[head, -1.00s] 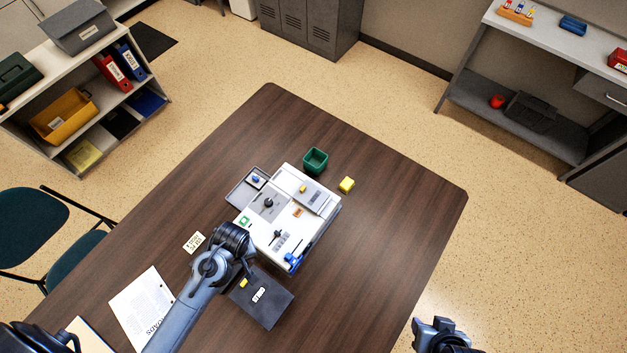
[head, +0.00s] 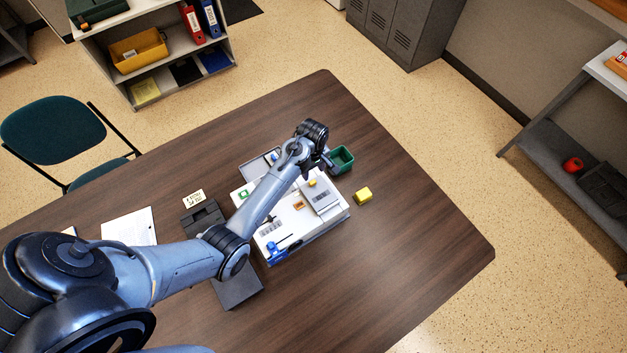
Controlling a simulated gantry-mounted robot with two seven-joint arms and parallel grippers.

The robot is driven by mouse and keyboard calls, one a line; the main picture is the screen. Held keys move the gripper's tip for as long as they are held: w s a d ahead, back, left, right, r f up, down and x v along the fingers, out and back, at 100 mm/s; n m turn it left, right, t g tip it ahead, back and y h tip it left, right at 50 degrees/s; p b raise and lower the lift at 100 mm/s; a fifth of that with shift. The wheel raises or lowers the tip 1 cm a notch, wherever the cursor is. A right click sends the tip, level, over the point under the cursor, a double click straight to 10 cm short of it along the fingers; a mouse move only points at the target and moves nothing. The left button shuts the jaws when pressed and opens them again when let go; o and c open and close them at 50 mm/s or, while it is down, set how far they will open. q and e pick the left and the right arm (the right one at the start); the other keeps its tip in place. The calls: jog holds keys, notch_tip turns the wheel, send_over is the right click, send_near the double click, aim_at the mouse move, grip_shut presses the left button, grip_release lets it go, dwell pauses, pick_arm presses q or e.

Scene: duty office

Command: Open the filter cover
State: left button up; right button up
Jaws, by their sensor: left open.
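A white panel device (head: 297,240) sits on the brown table. A grey rectangular cover (head: 322,200), which seems to be the filter cover, lies flat on its right part and looks shut. A small yellow piece (head: 312,183) sits at the cover's far end. My left gripper (head: 329,172) is open above the device's far edge, near the yellow piece and the green bin. I cannot tell whether it touches anything. My right gripper is out of view.
A green open bin (head: 342,158) and a yellow block (head: 363,195) stand right of the device. A blue lever or handle (head: 276,250) is at its near edge. A dark case (head: 238,290), partly under my arm, and a paper (head: 130,228) lie left. The table's right side is clear.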

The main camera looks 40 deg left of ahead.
aim_at(313, 182)
pick_arm(q)
notch_tip(313, 182, down, 8)
dwell(0.4)
grip_shut()
dwell(0.3)
